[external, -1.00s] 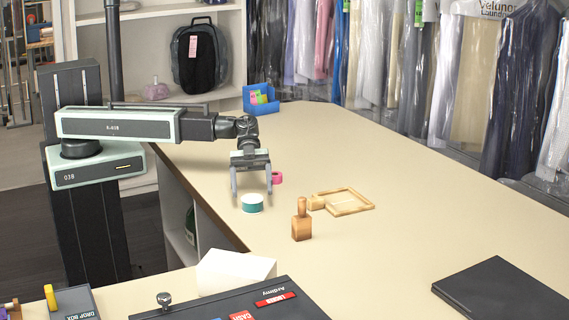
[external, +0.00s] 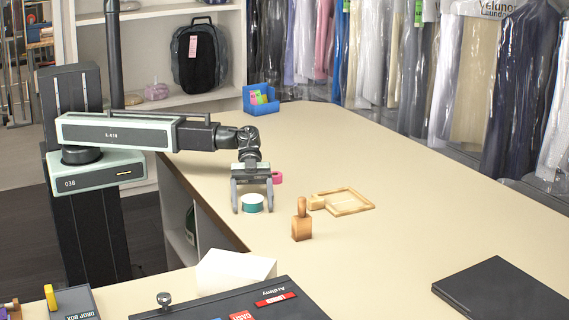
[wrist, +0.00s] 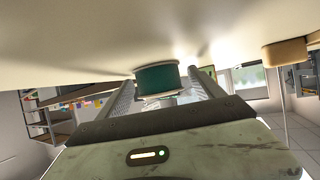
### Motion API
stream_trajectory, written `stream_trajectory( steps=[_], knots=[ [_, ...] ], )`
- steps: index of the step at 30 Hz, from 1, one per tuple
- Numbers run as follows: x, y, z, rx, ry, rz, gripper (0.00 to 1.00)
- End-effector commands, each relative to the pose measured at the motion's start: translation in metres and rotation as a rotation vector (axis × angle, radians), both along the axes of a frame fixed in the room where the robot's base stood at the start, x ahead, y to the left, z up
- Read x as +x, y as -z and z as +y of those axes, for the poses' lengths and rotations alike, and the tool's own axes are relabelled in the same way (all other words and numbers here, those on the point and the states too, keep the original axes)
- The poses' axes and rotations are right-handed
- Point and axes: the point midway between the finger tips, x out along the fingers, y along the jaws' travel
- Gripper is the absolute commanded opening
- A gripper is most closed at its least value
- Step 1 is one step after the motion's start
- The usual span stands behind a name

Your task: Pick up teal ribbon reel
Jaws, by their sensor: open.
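The teal ribbon reel (external: 252,203) lies on the beige counter near its left edge. My gripper (external: 252,210) is open and low over the counter, with one finger on each side of the reel in the external view. In the wrist view the teal reel (wrist: 156,79) shows between the tips of the two fingers (wrist: 160,82). Whether either finger touches the reel cannot be told.
A white block (external: 235,268) is in front.

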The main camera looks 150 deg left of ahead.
Motion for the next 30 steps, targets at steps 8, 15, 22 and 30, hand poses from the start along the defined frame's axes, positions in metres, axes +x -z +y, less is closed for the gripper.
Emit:
stream_trajectory(
  steps=[8,15,22,30],
  knots=[
    [0.0,-0.001,0.0,0.0,0.0,0.0,0.49],
    [0.0,-0.001,0.0,0.0,0.0,0.0,0.16],
    [0.0,-0.009,0.0,0.0,0.0,0.0,0.16],
    [0.0,-0.059,0.0,0.0,0.0,0.0,0.16]
  ],
)
